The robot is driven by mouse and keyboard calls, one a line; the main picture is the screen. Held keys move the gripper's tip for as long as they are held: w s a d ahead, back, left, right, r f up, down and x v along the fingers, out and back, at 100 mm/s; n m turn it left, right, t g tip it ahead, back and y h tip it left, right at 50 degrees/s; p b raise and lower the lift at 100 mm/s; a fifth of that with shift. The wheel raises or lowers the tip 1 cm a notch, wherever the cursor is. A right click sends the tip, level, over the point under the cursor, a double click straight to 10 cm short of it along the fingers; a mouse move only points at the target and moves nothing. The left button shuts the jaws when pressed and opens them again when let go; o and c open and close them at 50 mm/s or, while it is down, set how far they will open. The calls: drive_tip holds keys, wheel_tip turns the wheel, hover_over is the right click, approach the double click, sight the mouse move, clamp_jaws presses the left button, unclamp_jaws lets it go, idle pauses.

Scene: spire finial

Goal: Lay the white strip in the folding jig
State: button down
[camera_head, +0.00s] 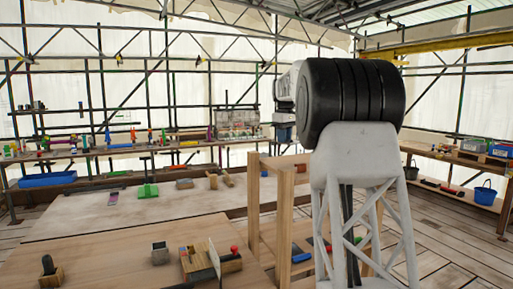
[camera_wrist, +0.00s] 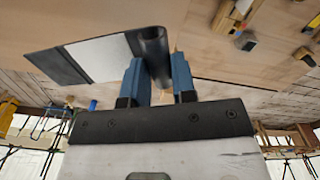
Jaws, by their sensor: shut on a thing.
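In the wrist view my gripper (camera_wrist: 159,72) has its two blue fingers close together on a dark rounded piece (camera_wrist: 152,48). Beside this piece, to its left, lies a flat white panel (camera_wrist: 98,57) with a dark band at its far end. I cannot tell whether the white panel and the dark piece are joined, or whether the panel is the white strip. In the head view a wooden block with red knobs and an upright thin white plate (camera_head: 214,258) stands on the near bench; it may be the folding jig. My gripper is hidden there behind my own arm.
On the near bench (camera_head: 110,262) are a small grey box (camera_head: 159,253) and a wooden block with a black knob (camera_head: 49,270). A green tool (camera_head: 148,190) and mallets lie on the pale bench behind. A wooden frame (camera_head: 285,205) stands right of the bench.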

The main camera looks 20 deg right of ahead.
drive_tip(key=w+a+f+m, duration=0.15)
drive_tip(key=w+a, duration=0.25)
drive_tip(key=a, duration=0.9)
drive_tip(key=w+a+f+m, duration=0.15)
drive_tip(key=w+a, duration=0.25)
drive_tip(key=a, duration=0.8)
drive_tip(key=s+a+f, duration=0.3)
drive_tip(key=f, duration=0.5)
drive_tip(key=s+a+f+m, duration=0.1)
drive_tip(key=s+a+f, duration=0.2)
drive_tip(key=f, duration=0.6)
drive_tip(key=s+a+f, duration=0.3)
drive_tip(key=a+f, duration=0.1)
drive_tip(key=f, duration=0.5)
drive_tip(key=shift+s+a, duration=0.25)
drive_tip(key=shift+m, duration=0.4)
drive_tip(key=s+f+m, duration=0.3)
drive_tip(key=f+m, duration=0.3)
drive_tip(key=m, duration=0.2)
drive_tip(key=s+f+m, duration=0.3)
drive_tip(key=f+m, duration=0.2)
drive_tip(key=m, duration=0.4)
drive_tip(key=shift+s+d+f+m, duration=0.2)
drive_tip(key=shift+s+f+m, duration=0.05)
drive_tip(key=shift+f+m, duration=0.1)
